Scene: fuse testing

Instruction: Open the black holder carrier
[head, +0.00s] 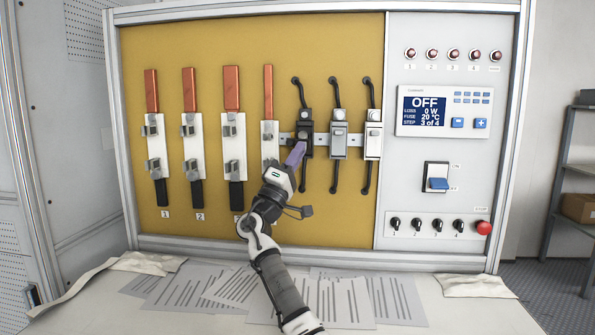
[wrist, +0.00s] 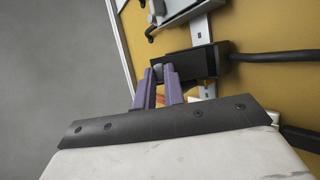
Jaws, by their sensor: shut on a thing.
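The black holder (head: 304,126) is the leftmost of three fuse holders on the rail, with black cables above and below it. It also shows in the wrist view (wrist: 206,61) as a dark block with a cable leaving to the right. My gripper (head: 298,150) reaches its lower front from below. In the wrist view my gripper's purple fingers (wrist: 162,72) are closed on a small grey part at the end of the black holder, likely its carrier. The fingers hide most of that part. I cannot tell how far the carrier is tilted.
A grey holder (head: 338,140) and a white holder (head: 373,141) stand close to the right. A white fuse base (head: 269,143) with a red busbar is close to the left. The panel display (head: 428,110) reads OFF. Papers (head: 220,288) lie on the bench below.

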